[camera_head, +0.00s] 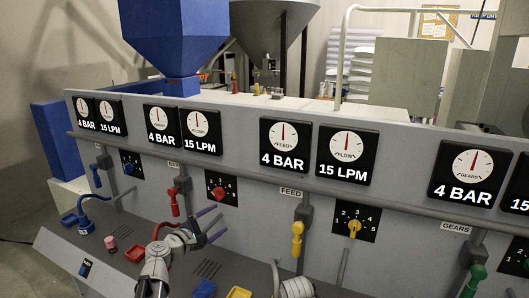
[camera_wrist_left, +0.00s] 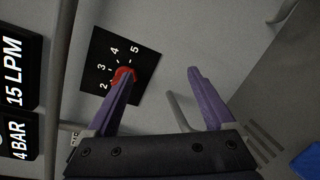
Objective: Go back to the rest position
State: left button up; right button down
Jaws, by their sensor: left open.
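My left arm comes up from the bottom left in the head view. Its gripper (camera_head: 212,223) is open, with two purple fingers pointing toward the grey panel, below and left of the red knob (camera_head: 219,192). In the left wrist view the open gripper (camera_wrist_left: 160,78) has nothing between its fingers. One fingertip overlaps the red knob (camera_wrist_left: 123,72) on its black numbered dial plate (camera_wrist_left: 146,72); I cannot tell whether they touch. A white ribbed part of mine shows at the bottom centre of the head view, but my right gripper does not show.
A red lever (camera_head: 173,201) stands left of the dial, and a yellow lever (camera_head: 297,238) and yellow knob (camera_head: 355,228) to the right. A pipe (camera_head: 240,157) runs along the panel above.

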pick_arm(q)
jog(key=s+d+f+m+g+y, duration=0.1)
jog(key=s+d+f+m+g, duration=0.1)
jog(key=s+f+m+g, duration=0.1)
jog(key=s+d+f+m+g, duration=0.3)
jog(key=s+f+m+g, duration=0.1)
jog(key=s+f+m, duration=0.2)
jog(key=s+d+f+m+g+y, duration=0.1)
jog(key=s+d+f+m+g, duration=0.2)
jog(key=s+f+m, duration=0.2)
jog(key=shift+d+f+y, duration=0.25)
jog(key=shift+f+y, duration=0.05)
jog(key=shift+f, duration=0.6)
jog(key=s+a+f+m+g+y, duration=0.1)
jog(key=s, duration=0.1)
jog(key=s+a+f+m+g+y, duration=0.1)
jog(key=s+m+y, duration=0.1)
jog(key=s, duration=0.1)
jog(key=s+a+f+m+g+y, duration=0.1)
jog(key=s+m+g+y, duration=0.1)
jog(key=s, duration=0.1)
jog(key=shift+s+a+f, duration=0.1)
jog(key=shift+a, duration=0.3)
jog(key=s+d+m+g+y, duration=0.1)
jog(key=s+d+m, duration=0.2)
jog(key=d, duration=0.7)
jog(key=shift+s+m, duration=0.3)
jog(key=shift+s, duration=0.85)
jog(key=shift+d, duration=0.1)
